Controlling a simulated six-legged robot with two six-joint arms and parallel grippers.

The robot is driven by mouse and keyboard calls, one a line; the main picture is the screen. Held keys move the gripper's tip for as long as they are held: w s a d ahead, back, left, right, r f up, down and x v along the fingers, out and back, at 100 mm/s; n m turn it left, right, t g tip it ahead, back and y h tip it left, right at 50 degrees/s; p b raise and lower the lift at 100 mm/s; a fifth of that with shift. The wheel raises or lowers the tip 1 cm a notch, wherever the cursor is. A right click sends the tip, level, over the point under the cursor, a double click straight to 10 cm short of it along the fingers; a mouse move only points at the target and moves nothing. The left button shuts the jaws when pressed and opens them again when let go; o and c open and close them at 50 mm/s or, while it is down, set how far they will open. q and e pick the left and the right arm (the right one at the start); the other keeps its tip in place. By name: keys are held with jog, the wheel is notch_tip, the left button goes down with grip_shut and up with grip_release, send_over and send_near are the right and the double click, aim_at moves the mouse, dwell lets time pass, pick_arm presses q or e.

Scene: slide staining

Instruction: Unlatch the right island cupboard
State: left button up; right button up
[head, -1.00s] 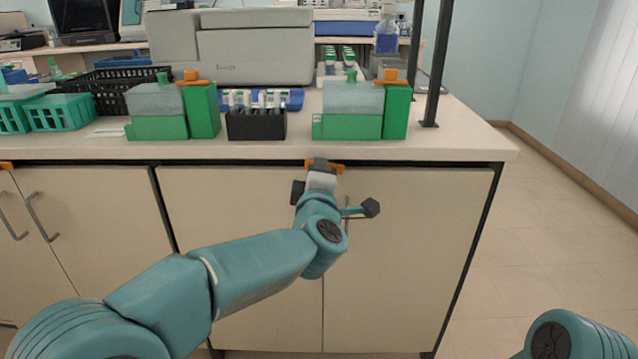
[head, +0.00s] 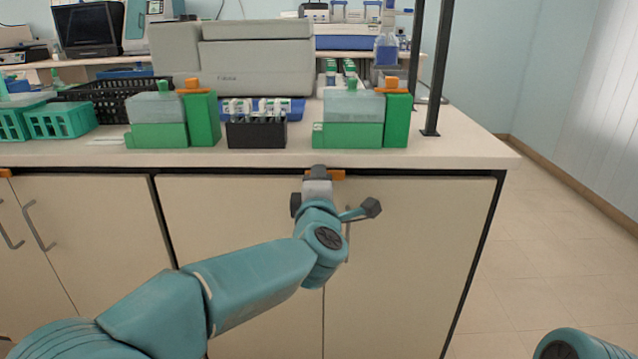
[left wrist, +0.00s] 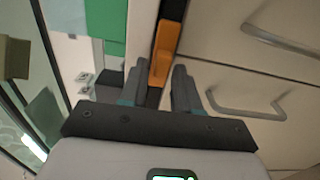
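The right island cupboard has two cream doors, a left one (head: 225,225) and a right one (head: 420,250), both closed under the counter. An orange latch (head: 338,174) sits at the top of the seam between them, partly hidden by my left gripper (head: 317,172). In the left wrist view, the orange latch (left wrist: 164,52) runs between the two fingers of my left gripper (left wrist: 160,88). The fingers are apart, with a gap beside the latch; contact is unclear. Only a teal part of my right arm shows at the lower right of the head view; its gripper is out of view.
The counter (head: 460,152) above holds green staining boxes (head: 160,135), a black rack (head: 256,133) and teal baskets (head: 62,120). Door handles (left wrist: 245,105) show in the wrist view. Another cupboard (head: 70,240) stands at left. The floor (head: 560,240) at right is clear.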

pick_arm(q)
jog(key=shift+o, duration=0.2)
jog(key=s+p, duration=0.1)
jog(key=s, duration=1.5)
jog(key=shift+s, duration=0.15)
